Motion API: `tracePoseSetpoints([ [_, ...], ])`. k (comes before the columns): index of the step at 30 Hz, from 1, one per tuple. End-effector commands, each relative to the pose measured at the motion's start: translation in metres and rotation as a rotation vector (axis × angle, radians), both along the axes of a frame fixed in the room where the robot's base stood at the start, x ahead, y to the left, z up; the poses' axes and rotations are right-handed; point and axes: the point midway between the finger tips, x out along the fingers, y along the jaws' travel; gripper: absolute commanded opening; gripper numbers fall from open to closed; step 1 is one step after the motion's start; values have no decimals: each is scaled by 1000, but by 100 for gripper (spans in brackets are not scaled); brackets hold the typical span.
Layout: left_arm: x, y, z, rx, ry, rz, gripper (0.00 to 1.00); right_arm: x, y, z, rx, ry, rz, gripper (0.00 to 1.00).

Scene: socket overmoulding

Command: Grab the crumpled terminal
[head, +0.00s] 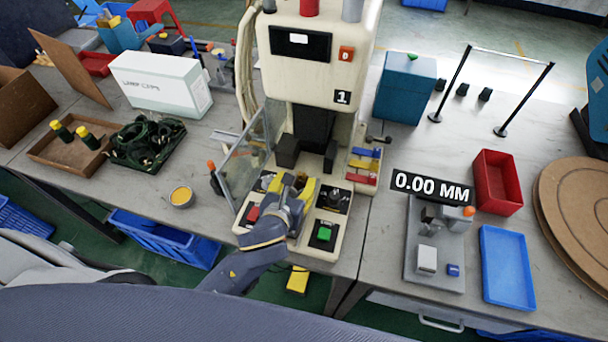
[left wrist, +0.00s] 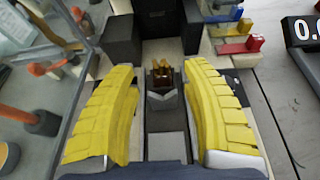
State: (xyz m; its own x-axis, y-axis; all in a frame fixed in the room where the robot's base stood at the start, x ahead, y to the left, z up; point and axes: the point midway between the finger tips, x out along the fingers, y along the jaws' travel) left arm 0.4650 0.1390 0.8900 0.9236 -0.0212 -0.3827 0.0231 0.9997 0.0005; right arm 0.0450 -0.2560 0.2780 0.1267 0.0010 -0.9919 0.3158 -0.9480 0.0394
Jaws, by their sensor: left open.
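My left gripper (head: 292,188) is over the front of the cream press machine (head: 316,60), with its yellow-padded fingers open. In the left wrist view the left gripper (left wrist: 160,92) has its two fingers wide apart. A small brass-coloured piece, which looks like the crumpled terminal (left wrist: 163,73), stands in a grey holder (left wrist: 163,102) between and slightly beyond the fingertips. The fingers look apart from it on both sides. My right gripper is not in view.
A tilted clear guard panel (head: 245,158) stands close to the left of my gripper. Coloured levers (head: 363,165) stand at the right. Dark blocks (left wrist: 160,20) of the press are just beyond the terminal. A green button (head: 324,233) is at the front right.

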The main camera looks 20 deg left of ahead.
Motion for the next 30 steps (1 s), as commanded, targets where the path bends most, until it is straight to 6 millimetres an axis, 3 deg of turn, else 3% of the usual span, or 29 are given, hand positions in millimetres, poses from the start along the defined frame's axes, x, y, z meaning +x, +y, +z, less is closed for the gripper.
tracePoseSetpoints([
  [15, 43, 7, -18, -2, 0, 16, 47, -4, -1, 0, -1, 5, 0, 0],
  [26, 46, 8, -20, -1, 0, 17, 47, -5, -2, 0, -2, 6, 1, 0],
  [30, 46, 8, -20, -1, 0, 17, 31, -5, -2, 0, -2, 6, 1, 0],
])
